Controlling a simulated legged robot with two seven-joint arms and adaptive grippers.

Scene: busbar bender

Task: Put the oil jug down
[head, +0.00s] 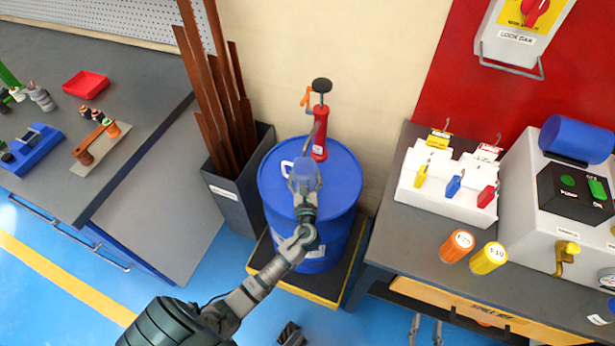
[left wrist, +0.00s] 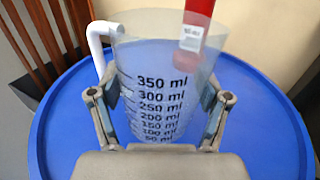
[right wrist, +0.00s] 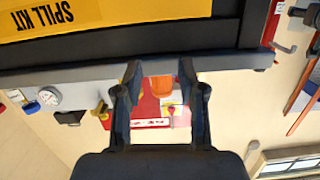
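The oil jug (head: 304,177) is a clear measuring jug with black millilitre marks and a white handle. It is upright over the lid of the blue drum (head: 340,175), in front of the red hand pump (head: 320,140). My left gripper (head: 304,196) has its fingers against both sides of the jug. In the left wrist view the jug (left wrist: 160,90) sits between the fingertips (left wrist: 160,112). I cannot tell whether its base touches the lid. My right gripper (right wrist: 168,82) is open and empty, with its fingers apart.
The drum stands on a black and yellow pallet (head: 305,291). A grey bin of brown bars (head: 238,185) is to its left. The right bench (head: 405,225) holds a white lock rack (head: 445,185), orange and yellow containers, and a machine.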

